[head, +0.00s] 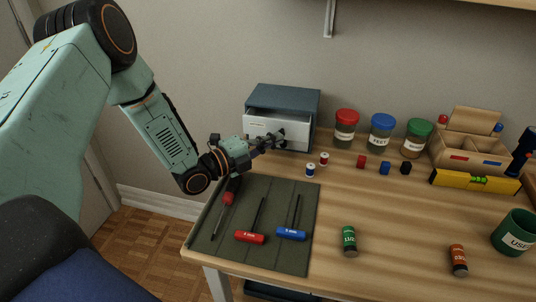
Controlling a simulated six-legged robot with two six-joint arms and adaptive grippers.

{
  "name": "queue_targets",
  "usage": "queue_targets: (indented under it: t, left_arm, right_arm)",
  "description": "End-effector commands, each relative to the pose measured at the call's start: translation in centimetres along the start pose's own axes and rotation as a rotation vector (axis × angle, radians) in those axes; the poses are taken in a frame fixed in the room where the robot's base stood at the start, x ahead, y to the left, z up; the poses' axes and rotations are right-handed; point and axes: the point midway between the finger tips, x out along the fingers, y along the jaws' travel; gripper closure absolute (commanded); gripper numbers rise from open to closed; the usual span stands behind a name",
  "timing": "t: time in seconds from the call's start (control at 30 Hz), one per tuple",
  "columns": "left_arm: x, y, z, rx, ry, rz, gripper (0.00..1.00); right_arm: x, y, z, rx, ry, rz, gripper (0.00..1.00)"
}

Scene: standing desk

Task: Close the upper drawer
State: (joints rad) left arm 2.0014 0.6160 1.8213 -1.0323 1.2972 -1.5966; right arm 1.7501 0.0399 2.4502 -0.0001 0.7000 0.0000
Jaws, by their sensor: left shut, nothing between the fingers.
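The dark blue-grey drawer cabinet (290,97) stands at the back left of the desk against the wall. Its upper drawer (262,123), with a pale front, appears to stand partly out of the cabinet. My left gripper (280,138) is shut and empty. Its fingertips overlap the right part of the drawer front in the head view; I cannot tell whether they touch it. My right gripper is out of view.
A green mat (272,212) with several tools lies at the front left. Two small spools (310,170) stand just right of the gripper. Lidded jars (345,130), small blocks, a wooden organizer (470,145) and a yellow level (474,181) are further right. The desk's middle is mostly clear.

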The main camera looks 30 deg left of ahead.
Motion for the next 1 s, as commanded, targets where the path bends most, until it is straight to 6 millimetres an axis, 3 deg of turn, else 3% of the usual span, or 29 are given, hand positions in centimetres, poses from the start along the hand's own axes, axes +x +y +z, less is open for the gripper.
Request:
queue_targets:
  t: [0.1,0.3,1.0]
  left_arm:
    - [2.0,0.3,1.6,0.005,0.001,-0.002,1.0]
    - [3.7,0.0,3.1,0.0,0.0,-0.001,1.0]
    - [4.2,-0.5,3.3,0.004,-0.003,-0.009,1.0]
  right_arm:
    - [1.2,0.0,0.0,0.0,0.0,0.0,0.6]
    - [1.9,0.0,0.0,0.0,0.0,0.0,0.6]
    - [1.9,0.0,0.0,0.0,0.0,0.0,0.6]
